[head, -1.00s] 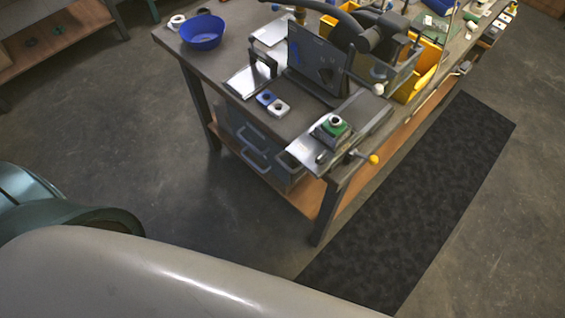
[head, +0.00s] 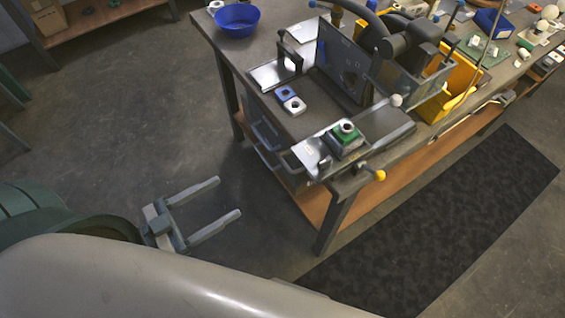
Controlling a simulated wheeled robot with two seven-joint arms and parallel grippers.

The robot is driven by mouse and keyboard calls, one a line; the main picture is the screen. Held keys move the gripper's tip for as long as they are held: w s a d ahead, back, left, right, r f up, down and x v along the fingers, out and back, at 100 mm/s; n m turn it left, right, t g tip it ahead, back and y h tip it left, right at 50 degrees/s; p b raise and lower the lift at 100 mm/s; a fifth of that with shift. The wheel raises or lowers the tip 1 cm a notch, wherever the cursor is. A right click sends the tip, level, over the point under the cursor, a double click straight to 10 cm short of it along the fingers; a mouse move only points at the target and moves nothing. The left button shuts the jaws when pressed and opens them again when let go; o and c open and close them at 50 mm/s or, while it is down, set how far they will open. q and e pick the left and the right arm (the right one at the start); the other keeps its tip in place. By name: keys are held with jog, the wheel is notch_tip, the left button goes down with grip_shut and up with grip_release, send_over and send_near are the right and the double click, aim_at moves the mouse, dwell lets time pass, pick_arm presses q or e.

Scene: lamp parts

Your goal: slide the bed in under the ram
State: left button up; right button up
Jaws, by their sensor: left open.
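The sliding bed (head: 318,152) is a pale metal plate at the bench's near corner. It carries a dark block with a green layer and a white ring on top (head: 346,136). A handle with a yellow knob (head: 379,175) sticks out beside it. A grey rail (head: 388,124) runs from the bed back toward the dark press (head: 395,45); the ram's lower end cannot be made out. The bed stands out in front of the press. My left gripper (head: 229,197) is open and empty, over the floor left of the bench, apart from the bed. My right gripper is not in view.
The bench (head: 265,95) holds a blue bowl (head: 237,20), blue and white small blocks (head: 290,100), an upright dark plate (head: 342,60) and a yellow bin (head: 447,100). A lever with a pale ball (head: 396,100) juts near the rail. Floor left of the bench is clear.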

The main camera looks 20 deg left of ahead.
pick_arm(q)
jog(key=r, duration=0.2)
jog(key=p, duration=0.3)
send_near(284, 162)
jog(key=x, duration=0.4)
jog(key=shift+f, duration=0.2)
jog(key=p+x, duration=0.1)
jog(key=x, duration=0.3)
jog(key=shift+w+d, duration=0.1)
jog(key=shift+x, duration=0.8)
jog(key=shift+f, duration=0.15)
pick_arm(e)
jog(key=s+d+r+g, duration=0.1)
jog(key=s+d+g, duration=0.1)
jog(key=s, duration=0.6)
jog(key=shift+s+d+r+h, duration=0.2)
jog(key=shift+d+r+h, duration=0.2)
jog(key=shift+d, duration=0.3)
pick_arm(q)
jog(key=shift+c, duration=0.3)
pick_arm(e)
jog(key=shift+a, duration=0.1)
